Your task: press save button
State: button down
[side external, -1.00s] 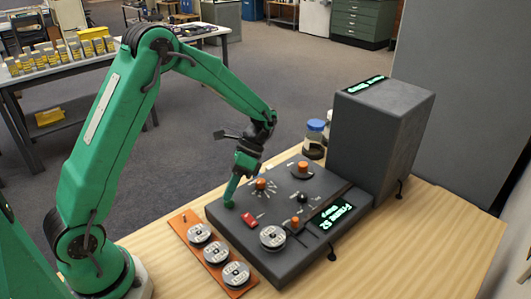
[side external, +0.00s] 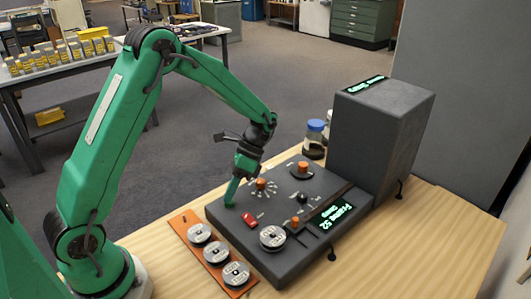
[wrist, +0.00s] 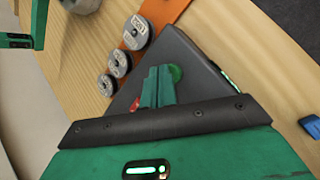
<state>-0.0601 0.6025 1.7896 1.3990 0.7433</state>
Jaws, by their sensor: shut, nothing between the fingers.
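The dark grey control console (side external: 275,262) lies on the wooden table. In the wrist view a round green button (wrist: 176,74) sits near the console's corner, right beside my fingertips; no label on it is readable. My gripper (side external: 231,203) is shut and empty, pointing down at the console's left corner; it also shows in the wrist view (wrist: 163,72). The tips appear at or very close to the green button, and I cannot tell whether they touch it. In the side view the fingertips largely hide the button. A red switch (side external: 250,220) is just to the right of the tips.
Orange knobs (side external: 261,184) and a round metal reel (side external: 272,237) stand up from the console. A lit display (side external: 333,217) is at its right. An orange tray (side external: 194,220) with reels lies in front. A tall grey box (side external: 378,130) stands behind right.

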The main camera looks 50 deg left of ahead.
jog(key=shift+r, duration=0.1)
dwell(0.6)
jog(key=shift+r, duration=0.65)
jog(key=shift+r, duration=0.1)
jog(key=shift+r, duration=2.4)
jog(key=shift+r, duration=0.15)
jog(key=r, duration=0.1)
notch_tip(320, 180, up, 5)
jog(key=n+t, duration=0.3)
jog(key=t, duration=0.1)
send_over(222, 212)
jog(key=s+d+r+n+t, duration=0.1)
jog(key=s+r+n+t, duration=0.3)
jog(key=s+t, duration=0.4)
jog(key=shift+s+r+n+t+y, duration=0.3)
jog(key=shift+r+n+t, duration=0.15)
jog(key=shift+r, duration=0.35)
